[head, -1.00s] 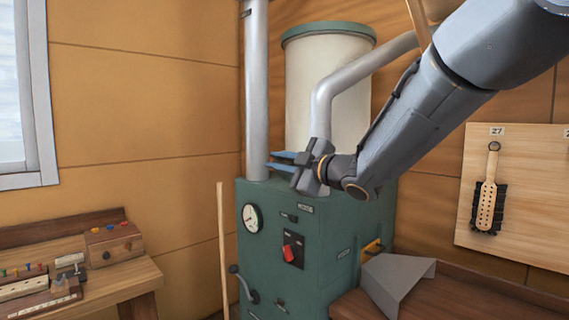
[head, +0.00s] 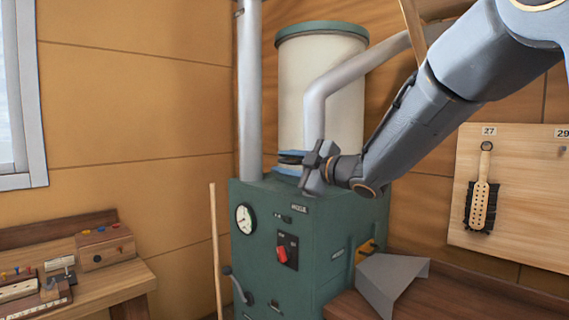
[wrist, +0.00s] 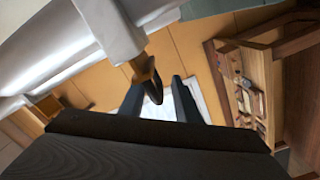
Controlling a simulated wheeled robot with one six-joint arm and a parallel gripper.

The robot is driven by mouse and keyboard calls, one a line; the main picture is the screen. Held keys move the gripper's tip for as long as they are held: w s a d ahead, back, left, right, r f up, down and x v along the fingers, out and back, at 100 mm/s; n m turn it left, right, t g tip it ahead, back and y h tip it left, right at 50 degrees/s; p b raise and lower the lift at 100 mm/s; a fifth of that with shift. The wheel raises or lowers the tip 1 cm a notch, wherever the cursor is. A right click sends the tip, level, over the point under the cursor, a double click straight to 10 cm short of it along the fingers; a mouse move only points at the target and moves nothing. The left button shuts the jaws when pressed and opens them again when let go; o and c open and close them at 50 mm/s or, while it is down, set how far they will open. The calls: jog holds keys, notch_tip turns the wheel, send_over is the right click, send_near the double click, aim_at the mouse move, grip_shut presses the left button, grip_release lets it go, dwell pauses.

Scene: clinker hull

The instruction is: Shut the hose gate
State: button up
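My gripper (head: 286,164) points left in the head view, in front of the curved grey pipe (head: 317,100) above the green machine (head: 262,265). In the wrist view, the two dark fingers of my gripper (wrist: 157,90) stand apart. A dark lever-like piece with an orange-brown edge (wrist: 148,72) comes down from a pale pipe fitting (wrist: 108,30) and its tip shows between the fingers. It looks like part of the hose gate; I cannot tell whether a finger touches it. In the head view my gripper and wrist hide that spot.
A straight vertical pipe (head: 248,95) and a cream drum with a green rim (head: 300,80) stand close to my gripper. A grey angled sheet (head: 390,280) lies on the right bench. A brush hangs on the board (head: 482,205). A wooden bench (head: 100,280) is at left.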

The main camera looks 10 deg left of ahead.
jog(key=b+v, duration=0.2)
jog(key=v, duration=0.5)
jog(key=shift+s+d, duration=0.25)
jog(key=shift+d, duration=0.05)
jog(key=s+d+f+m+h, duration=0.2)
jog(key=d+f+m+h, duration=1.1)
jog(key=d+f, duration=0.75)
jog(key=s+d+f+m+g, duration=0.2)
jog(key=s+f, duration=0.3)
jog(key=s, duration=0.3)
jog(key=s+d+f+m+g+h, duration=0.1)
jog(key=s+f+m+g, duration=0.3)
jog(key=s, duration=0.5)
jog(key=s+d+f+m+g, duration=0.2)
jog(key=s+f+m+g, duration=0.1)
jog(key=s+f, duration=0.5)
jog(key=shift+s+d+f+g+h, duration=0.25)
jog(key=shift+s+d+g, duration=0.2)
jog(key=shift+s, duration=0.3)
